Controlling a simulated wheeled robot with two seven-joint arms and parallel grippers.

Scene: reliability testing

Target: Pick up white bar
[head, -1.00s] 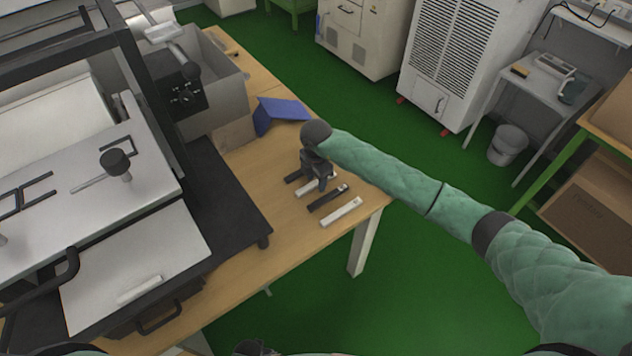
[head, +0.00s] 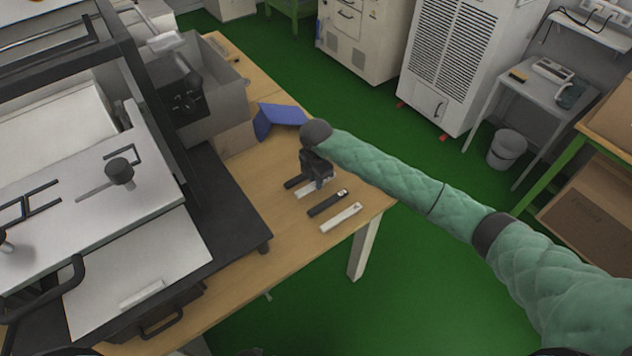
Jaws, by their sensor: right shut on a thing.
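My right gripper (head: 319,184) is over the wooden table, pointing down, shut on a white bar (head: 306,192) that is partly hidden by the fingers. I cannot tell whether this bar is clear of the table top. A second white bar (head: 341,217) lies near the table's right edge. A black bar (head: 327,203) lies between the two white ones. Another dark bar (head: 294,183) lies just left of the gripper. A further white bar (head: 142,294) lies on the white plate of the machine at the lower left. My left gripper is not in view.
The wooden table (head: 262,193) is bare between the bars and the machine's black base (head: 222,215). A blue folder-like object (head: 279,117) stands behind the gripper. A grey box (head: 222,95) stands at the back left. Green floor lies beyond the table's right edge.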

